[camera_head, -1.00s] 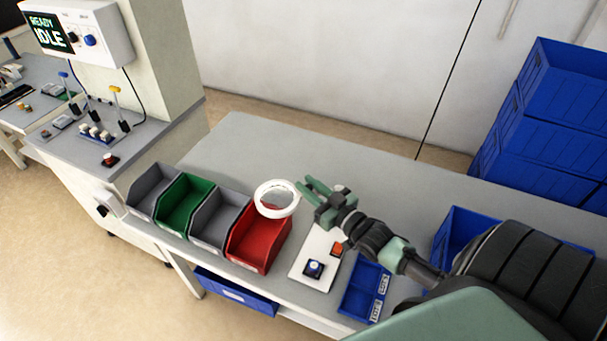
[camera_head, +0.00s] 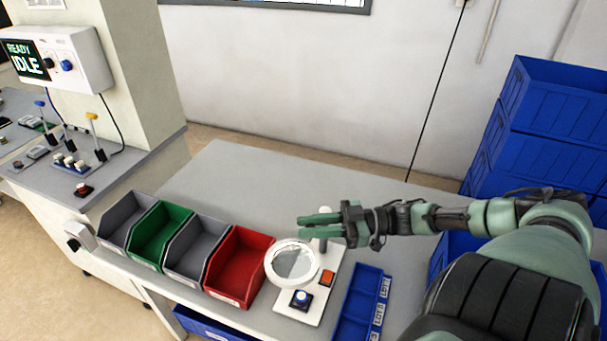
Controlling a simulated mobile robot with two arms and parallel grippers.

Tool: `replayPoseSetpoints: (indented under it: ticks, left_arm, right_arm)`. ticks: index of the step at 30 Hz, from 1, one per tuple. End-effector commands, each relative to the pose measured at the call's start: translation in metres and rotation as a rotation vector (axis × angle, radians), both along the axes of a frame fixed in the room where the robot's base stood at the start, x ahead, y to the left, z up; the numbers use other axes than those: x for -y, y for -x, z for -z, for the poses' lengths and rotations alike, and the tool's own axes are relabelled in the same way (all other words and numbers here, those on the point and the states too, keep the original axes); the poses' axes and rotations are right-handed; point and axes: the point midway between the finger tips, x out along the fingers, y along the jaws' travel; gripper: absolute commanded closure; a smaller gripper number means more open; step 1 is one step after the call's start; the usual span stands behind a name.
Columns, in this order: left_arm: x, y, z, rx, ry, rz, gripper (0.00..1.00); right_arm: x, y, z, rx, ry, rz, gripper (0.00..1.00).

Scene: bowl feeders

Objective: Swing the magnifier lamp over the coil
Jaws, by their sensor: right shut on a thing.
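The magnifier lamp is a white ring with a clear lens (camera_head: 292,262). Its head hangs between the red bin and the white base plate (camera_head: 318,308), overlapping the plate's left part in the view. A small dark block with a blue and white top (camera_head: 301,297), which looks like the coil, sits on the plate just in front of the ring and shows uncovered. My right gripper (camera_head: 305,226) is right behind the ring, shut on the lamp; the exact contact is hard to see. My left gripper is out of view.
An orange-red block (camera_head: 327,278) sits on the plate. A red bin (camera_head: 238,262) stands left of it, in a row with grey and green bins. A blue divided tray (camera_head: 357,305) lies to the right. Blue crates (camera_head: 545,130) are stacked far right. The table behind is clear.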

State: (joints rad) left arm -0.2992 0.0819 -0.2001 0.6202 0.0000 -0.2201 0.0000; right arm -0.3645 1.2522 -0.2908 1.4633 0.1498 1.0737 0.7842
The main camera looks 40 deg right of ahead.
Motion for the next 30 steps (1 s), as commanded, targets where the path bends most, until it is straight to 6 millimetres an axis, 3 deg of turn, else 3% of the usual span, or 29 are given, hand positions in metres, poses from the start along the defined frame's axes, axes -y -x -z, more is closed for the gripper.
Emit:
replayPoseSetpoints:
  ticks: [1, 9, 26, 27, 28, 30]
  left_arm:
    - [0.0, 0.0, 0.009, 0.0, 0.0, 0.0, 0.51]
    - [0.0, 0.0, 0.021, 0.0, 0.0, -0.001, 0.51]
    - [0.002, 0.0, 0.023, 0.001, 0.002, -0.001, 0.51]
    - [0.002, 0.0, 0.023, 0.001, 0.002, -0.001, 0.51]
    - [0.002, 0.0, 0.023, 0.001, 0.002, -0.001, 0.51]
    - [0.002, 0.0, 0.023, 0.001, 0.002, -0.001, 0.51]
  right_arm:
    - [0.002, 0.001, 0.004, 0.002, 0.003, -0.026, 1.0]
    - [0.004, 0.009, 0.001, 0.003, -0.001, -0.121, 1.0]
    - [0.004, 0.012, -0.001, 0.002, -0.001, -0.147, 1.0]
    - [0.004, 0.012, -0.001, 0.002, -0.001, -0.147, 0.68]
    - [0.004, 0.012, -0.001, 0.002, -0.001, -0.147, 0.59]
    - [0.004, 0.012, -0.001, 0.002, -0.001, -0.146, 0.57]
